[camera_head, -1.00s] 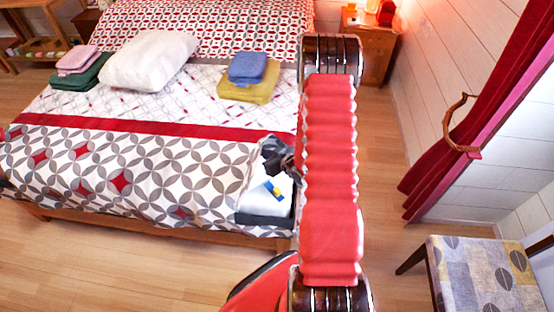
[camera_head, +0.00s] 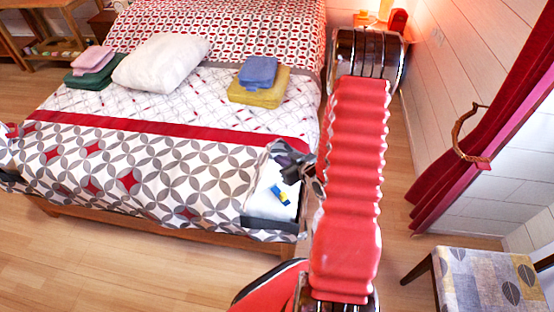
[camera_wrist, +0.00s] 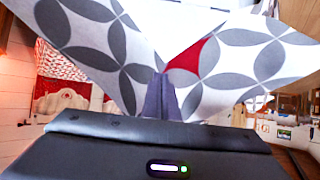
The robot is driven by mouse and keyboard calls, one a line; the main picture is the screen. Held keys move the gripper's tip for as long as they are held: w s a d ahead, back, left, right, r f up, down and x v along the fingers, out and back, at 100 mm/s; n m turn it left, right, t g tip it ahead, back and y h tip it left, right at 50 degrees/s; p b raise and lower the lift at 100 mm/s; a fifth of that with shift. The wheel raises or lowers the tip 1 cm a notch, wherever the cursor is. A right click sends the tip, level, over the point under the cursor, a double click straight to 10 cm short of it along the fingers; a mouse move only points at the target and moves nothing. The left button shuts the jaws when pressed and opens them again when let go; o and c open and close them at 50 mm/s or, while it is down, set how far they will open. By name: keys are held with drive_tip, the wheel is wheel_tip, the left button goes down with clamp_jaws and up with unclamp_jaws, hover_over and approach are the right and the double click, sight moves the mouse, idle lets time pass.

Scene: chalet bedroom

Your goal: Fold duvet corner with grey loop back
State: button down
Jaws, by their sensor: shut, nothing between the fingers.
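The duvet (camera_head: 150,165), patterned with grey petals and red stars and crossed by a red band, covers the bed's foot end. My gripper is shut at that corner, partly hidden by my red arm. In the wrist view the duvet (camera_wrist: 240,60) spreads in two flaps around a narrow grey shape (camera_wrist: 160,98); I cannot tell whether this is the loop or my fingertips. The grey loop is not clearly seen in the head view.
A white pillow (camera_head: 160,63), blue and yellow folded cloths (camera_head: 258,92) and pink and green ones (camera_head: 90,70) lie on the bed. A patterned chair (camera_head: 485,280) stands at right; the floor between is clear.

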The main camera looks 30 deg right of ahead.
drive_tip(key=v, duration=0.7)
drive_tip(key=shift+r, duration=0.4)
drive_tip(key=shift+w, duration=0.15)
